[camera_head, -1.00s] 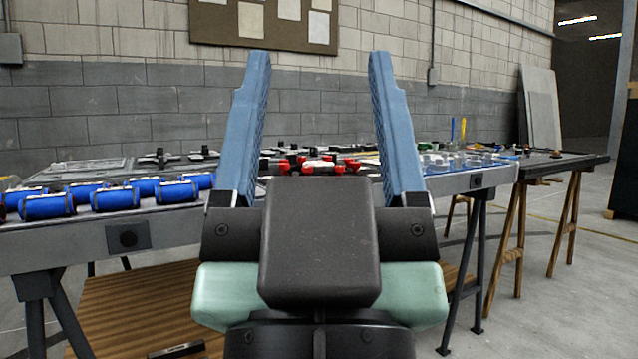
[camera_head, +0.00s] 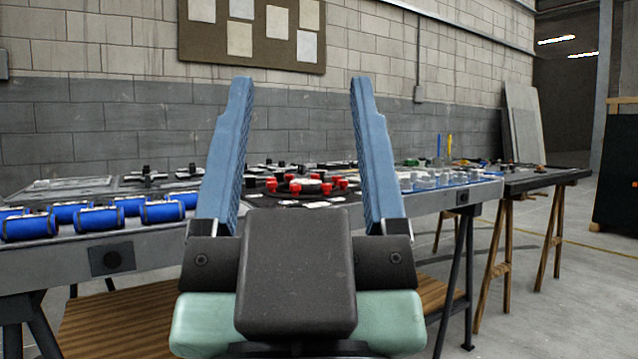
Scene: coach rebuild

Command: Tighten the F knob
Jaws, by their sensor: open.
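My gripper (camera_head: 300,95) is open and empty, with its two blue fingers pointing up and wide apart in the middle of the view. Between the fingers, farther off on the bench, is a dark round plate (camera_head: 290,201) with several red knobs (camera_head: 326,188) around it and a pale centre. More black knobs (camera_head: 147,176) stand on panels at the left and behind. I cannot read any letters, so I cannot tell which knob is F. The gripper body hides the near part of the bench, and the fingers cover parts of the panels.
Clear round pieces (camera_head: 425,180) stand on a blue area at the right. The grey bench front edge (camera_head: 60,263) runs across before me. A second table on wooden trestles (camera_head: 545,180) stands at right, with open floor beyond.

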